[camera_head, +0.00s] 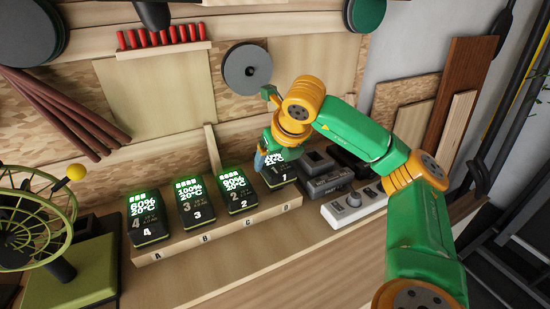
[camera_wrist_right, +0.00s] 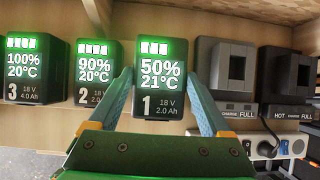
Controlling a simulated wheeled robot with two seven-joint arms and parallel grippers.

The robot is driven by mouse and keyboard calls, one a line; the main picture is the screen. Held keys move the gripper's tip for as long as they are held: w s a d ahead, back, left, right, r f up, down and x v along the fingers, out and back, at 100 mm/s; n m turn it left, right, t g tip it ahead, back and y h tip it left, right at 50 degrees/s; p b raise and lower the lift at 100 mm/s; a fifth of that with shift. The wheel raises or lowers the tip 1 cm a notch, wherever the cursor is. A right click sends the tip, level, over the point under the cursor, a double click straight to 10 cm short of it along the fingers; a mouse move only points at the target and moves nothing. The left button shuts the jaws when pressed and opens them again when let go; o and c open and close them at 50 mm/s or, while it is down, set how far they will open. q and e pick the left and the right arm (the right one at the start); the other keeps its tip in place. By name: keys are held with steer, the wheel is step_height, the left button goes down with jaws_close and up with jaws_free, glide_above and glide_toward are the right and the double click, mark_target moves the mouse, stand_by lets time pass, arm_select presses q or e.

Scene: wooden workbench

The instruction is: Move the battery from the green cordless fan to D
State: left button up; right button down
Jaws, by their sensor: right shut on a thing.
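Battery 1 (camera_head: 285,179) is a black block with a lit green display at slot D (camera_head: 285,208) of the wooden rack (camera_head: 190,240). In the right wrist view battery 1 (camera_wrist_right: 160,85) stands upright and reads 50%, 21°C. My right gripper (camera_head: 268,160) is shut on it, with one blue finger on each side. I cannot tell whether its underside touches the rack. The green cordless fan (camera_head: 75,283) stands at the far left with its round cage; its battery bay cannot be made out. My left gripper is not in view.
Battery 4 (camera_head: 144,216), battery 3 (camera_head: 196,203) and battery 2 (camera_head: 237,192) stand at A, B and C. Dark chargers (camera_head: 326,181) and a white power strip (camera_head: 354,207) are right of the rack. The bench front is clear.

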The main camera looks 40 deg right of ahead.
steer(key=shift+w, duration=0.1)
stand_by(0.4)
steer(key=shift+f, duration=0.15)
steer(key=shift+f+b, duration=1.75)
steer(key=shift+b, duration=0.05)
steer(key=shift+r, duration=0.1)
jaws_free()
steer(key=v, duration=0.6)
steer(key=shift+r, duration=0.35)
steer(key=shift+s+a+r, duration=0.1)
steer(key=shift+s+r, duration=0.1)
steer(key=shift+s, duration=0.2)
